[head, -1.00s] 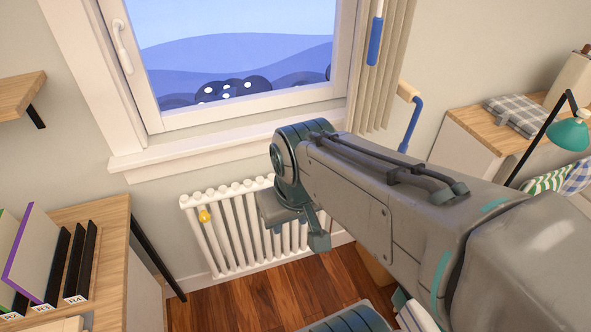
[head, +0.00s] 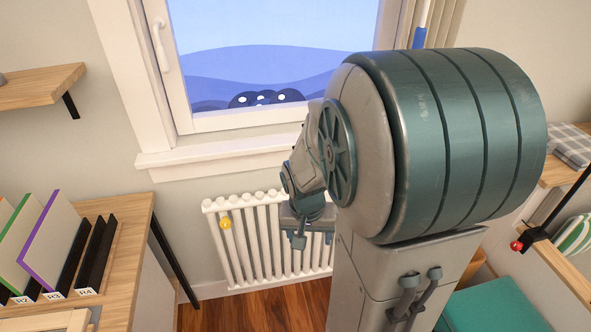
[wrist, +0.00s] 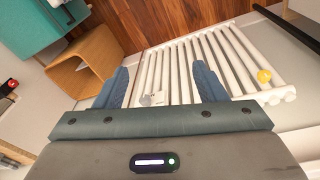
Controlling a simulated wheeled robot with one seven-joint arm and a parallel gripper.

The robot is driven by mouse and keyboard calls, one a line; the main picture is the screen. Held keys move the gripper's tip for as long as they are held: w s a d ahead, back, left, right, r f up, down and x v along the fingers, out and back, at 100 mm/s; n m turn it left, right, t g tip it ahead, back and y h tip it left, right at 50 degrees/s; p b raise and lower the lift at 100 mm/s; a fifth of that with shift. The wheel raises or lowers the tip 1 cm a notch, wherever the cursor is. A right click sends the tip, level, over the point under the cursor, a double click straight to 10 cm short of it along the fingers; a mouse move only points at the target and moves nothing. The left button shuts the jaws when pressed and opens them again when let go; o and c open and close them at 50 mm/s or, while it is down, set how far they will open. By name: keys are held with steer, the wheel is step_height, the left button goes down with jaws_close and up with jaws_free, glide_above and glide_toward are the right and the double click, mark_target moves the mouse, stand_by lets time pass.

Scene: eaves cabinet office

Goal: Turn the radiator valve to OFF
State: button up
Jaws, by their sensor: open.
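The knob's markings are too small to read.
A wooden desk (head: 130,215) with binders stands left of the radiator, its dark leg close by. The window sill (head: 220,158) juts out above. A wooden stool-like piece (wrist: 80,70) and a teal box (wrist: 45,25) are at the left in the wrist view. Floor before the radiator is clear.

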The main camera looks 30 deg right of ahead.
steer(key=w+d+f+m+t+y+b, duration=0.25)
steer(key=f+m, duration=0.35)
steer(key=f, duration=0.5)
steer(key=w+d+f+m+t+y+b, duration=0.1)
steer(key=d+f+m+t+y+b, duration=0.2)
steer(key=f+m, duration=0.55)
steer(key=w+d+f+m+t+y+b, duration=0.15)
steer(key=f+m+b, duration=0.3)
steer(key=f, duration=0.75)
steer(key=w+d+r+m+t+h+b, duration=0.1)
steer(key=d+r+m+t+h+b, duration=0.15)
steer(key=d+m+t+h, duration=0.4)
steer(key=w+d+r+m+t+h+b, duration=0.1)
steer(key=d+r+m+t+h+b, duration=0.15)
steer(key=d+m, duration=0.65)
steer(key=w+d+h+p, duration=0.1)
steer(key=w+d, duration=0.1)
steer(key=w, duration=1.1)
steer(key=shift+w+d, duration=0.2)
steer(key=shift+d, duration=0.2)
steer(key=shift+r, duration=0.1)
steer(key=shift+t, duration=0.3)
steer(key=c, duration=1)
